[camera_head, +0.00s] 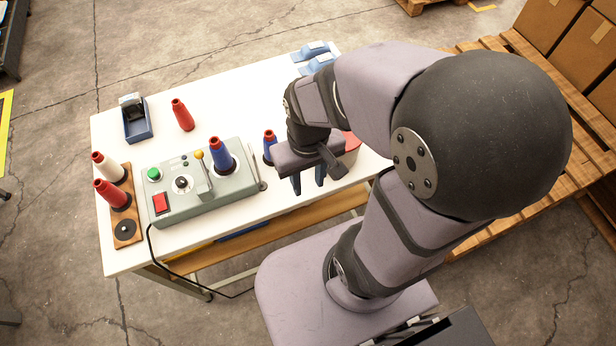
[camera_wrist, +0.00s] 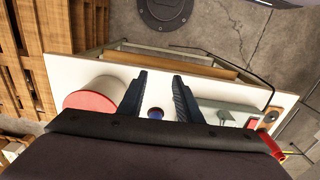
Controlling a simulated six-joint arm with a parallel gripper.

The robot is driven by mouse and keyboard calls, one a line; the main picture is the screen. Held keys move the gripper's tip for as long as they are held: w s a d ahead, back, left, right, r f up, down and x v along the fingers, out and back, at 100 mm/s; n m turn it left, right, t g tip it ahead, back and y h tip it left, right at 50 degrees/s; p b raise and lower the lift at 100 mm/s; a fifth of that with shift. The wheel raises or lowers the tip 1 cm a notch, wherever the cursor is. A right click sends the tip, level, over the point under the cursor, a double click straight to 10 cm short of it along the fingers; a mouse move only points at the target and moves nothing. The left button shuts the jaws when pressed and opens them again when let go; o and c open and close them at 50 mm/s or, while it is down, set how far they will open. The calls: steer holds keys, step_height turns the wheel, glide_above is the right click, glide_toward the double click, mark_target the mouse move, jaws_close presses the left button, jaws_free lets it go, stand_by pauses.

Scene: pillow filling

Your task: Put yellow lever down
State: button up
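The yellow lever (camera_head: 198,155) stands up from the grey-green control box (camera_head: 235,185), its round yellow knob at the top of a grey arm. A blue cone (camera_head: 221,153) stands on the box just right of the lever. My gripper (camera_head: 308,190) is open and empty, fingers pointing down, to the right of the box and well apart from the lever. In the wrist view my two dark fingers (camera_wrist: 160,76) are spread with a gap. Part of the box (camera_wrist: 225,107) shows right of them there; I cannot make out the lever's knob clearly in that view.
A blue cone with a red top (camera_head: 269,143) stands between box and gripper. A round container with a red top (camera_wrist: 90,101) is beside my gripper. Red cone (camera_head: 182,115), blue tray (camera_head: 136,122) and wooden cone rack (camera_head: 126,225) are on the white table (camera_head: 235,100). The back middle is clear.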

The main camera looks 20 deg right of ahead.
steer(key=c, duration=0.8)
steer(key=shift+a+f, duration=0.25)
steer(key=shift+a, duration=0.05)
jaws_close()
steer(key=s+a+f+n+g+b, duration=0.1)
steer(key=s+a+f+n+b, duration=0.15)
steer(key=a+f+b, duration=0.3)
steer(key=w+a+f+n+t+b, duration=0.1)
steer(key=w+a+n+b, duration=0.15)
steer(key=w+a, duration=0.45)
steer(key=w+a+f+n+t+b, duration=0.1)
steer(key=w+a+n+b, duration=0.2)
steer(key=a, duration=0.8)
steer(key=w+a+r+n+t, duration=0.1)
steer(key=w+a+r, duration=0.3)
steer(key=r, duration=0.3)
steer(key=w+a+r+n+t, duration=0.1)
steer(key=w+a+r+t, duration=0.1)
steer(key=w+a+r, duration=0.4)
steer(key=s+d+r+h, duration=0.1)
steer(key=s+d+r, duration=0.1)
steer(key=d, duration=0.4)
steer(key=shift+s+d+r+m+g+h, duration=0.15)
steer(key=shift+s+r+m+g+h, duration=0.2)
steer(key=shift+r, duration=0.5)
